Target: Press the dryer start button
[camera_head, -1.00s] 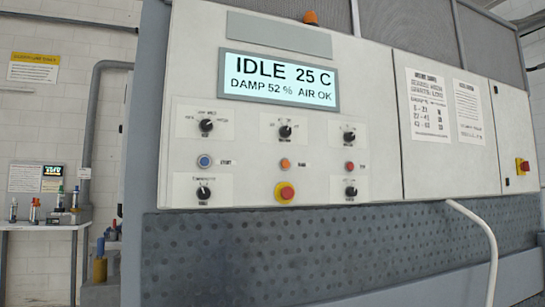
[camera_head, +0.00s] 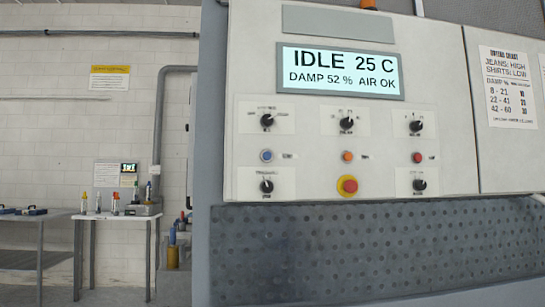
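The dryer control panel (camera_head: 310,120) fills the right half of the head view. Its lit display (camera_head: 340,71) reads IDLE 25 C, DAMP 52 %, AIR OK. Below the top row of black knobs is a row of small round buttons: a blue button (camera_head: 266,156) at the left with a label that looks like START, an orange button (camera_head: 347,157) in the middle and a red button (camera_head: 417,157) at the right. A larger red mushroom button (camera_head: 348,186) on a yellow ring sits below the orange one. My gripper does not show.
A dark perforated panel (camera_head: 370,250) lies under the controls. A printed chart (camera_head: 508,86) hangs at the right. At the left, a white table (camera_head: 112,216) holds several small bottles, and a grey pipe (camera_head: 160,115) runs along the wall.

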